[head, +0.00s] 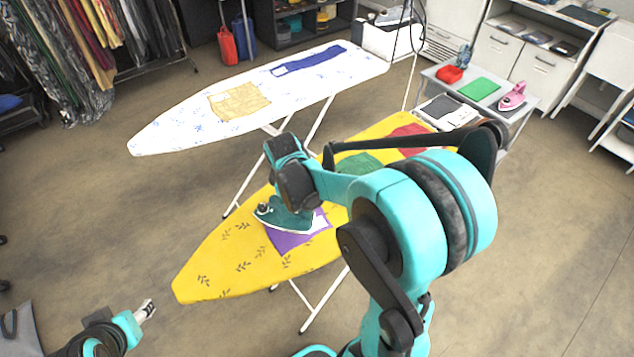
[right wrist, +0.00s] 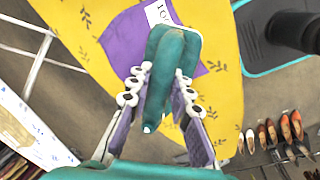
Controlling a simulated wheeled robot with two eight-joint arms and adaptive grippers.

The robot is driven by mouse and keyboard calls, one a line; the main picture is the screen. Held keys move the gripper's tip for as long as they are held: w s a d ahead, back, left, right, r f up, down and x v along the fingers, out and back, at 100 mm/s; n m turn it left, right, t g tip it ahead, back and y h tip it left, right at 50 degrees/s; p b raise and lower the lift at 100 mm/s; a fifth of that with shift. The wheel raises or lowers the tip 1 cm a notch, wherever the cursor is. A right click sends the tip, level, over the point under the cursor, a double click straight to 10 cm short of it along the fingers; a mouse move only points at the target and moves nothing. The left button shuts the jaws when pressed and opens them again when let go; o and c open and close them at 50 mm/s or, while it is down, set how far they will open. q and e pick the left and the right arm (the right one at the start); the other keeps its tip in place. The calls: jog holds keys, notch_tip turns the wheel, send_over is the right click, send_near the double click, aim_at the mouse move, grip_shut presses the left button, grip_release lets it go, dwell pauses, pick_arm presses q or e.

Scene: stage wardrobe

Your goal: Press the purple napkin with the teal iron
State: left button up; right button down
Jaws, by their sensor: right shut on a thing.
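The purple napkin (head: 290,241) lies on the yellow ironing board (head: 222,262). It also shows in the right wrist view (right wrist: 125,44), with a white lettered patch beside the iron. The teal iron (head: 277,217) is over the upper left part of the napkin, sole down; I cannot tell whether it touches the cloth. My right gripper (right wrist: 160,108) is shut on the iron's handle, and the arm hides part of the board in the head view. My left gripper (head: 146,309) is low at the left, away from the board; its finger gap is unclear.
Green (head: 358,164) and red (head: 408,137) cloths lie farther along the yellow board. A white ironing board (head: 180,128) stands behind it with tan and blue cloths. A pink iron (head: 512,97) stands on a side table at the right. Open floor lies left.

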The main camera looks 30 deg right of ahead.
jog(key=d+r+n+y+p, duration=0.2)
jog(key=d+r+n, duration=0.1)
jog(key=d+n, duration=0.5)
notch_tip(320, 180, down, 7)
jog(key=s+n+b, duration=0.1)
jog(key=b, duration=0.4)
jog(key=shift+d+r+n+t, duration=0.15)
jog(key=shift+d+n+t, duration=0.15)
jog(key=shift+d+n, duration=0.1)
jog(key=shift+a+r, duration=0.1)
